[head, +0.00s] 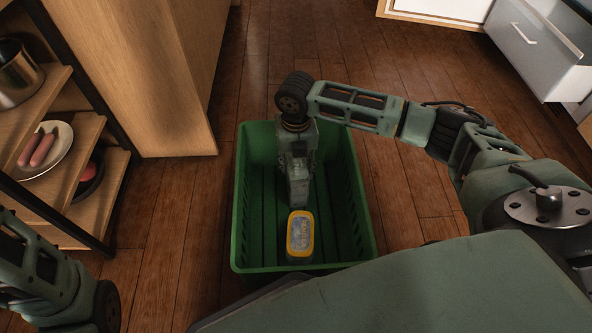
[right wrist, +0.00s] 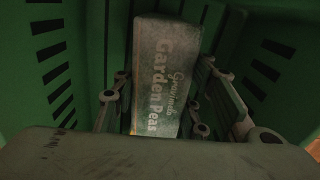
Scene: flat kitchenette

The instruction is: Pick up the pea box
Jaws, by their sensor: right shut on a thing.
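The pea box (right wrist: 166,75) is a pale carton with "Garden Peas" lettering. In the right wrist view it stands between the two fingers of my right gripper (right wrist: 162,103), which is shut on it. In the head view my right gripper (head: 297,196) points down inside the green crate (head: 241,222), and I cannot clearly make out the box there. Whether the box touches the crate floor cannot be told. My left arm shows at the lower left of the head view, but its gripper is out of view.
A yellow-rimmed tub (head: 300,234) lies in the crate just in front of my right gripper. A shelf unit (head: 88,133) at the left holds a metal pot (head: 17,76) and a plate with sausages (head: 60,150). An open drawer (head: 535,45) stands at the upper right. Wooden floor surrounds the crate.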

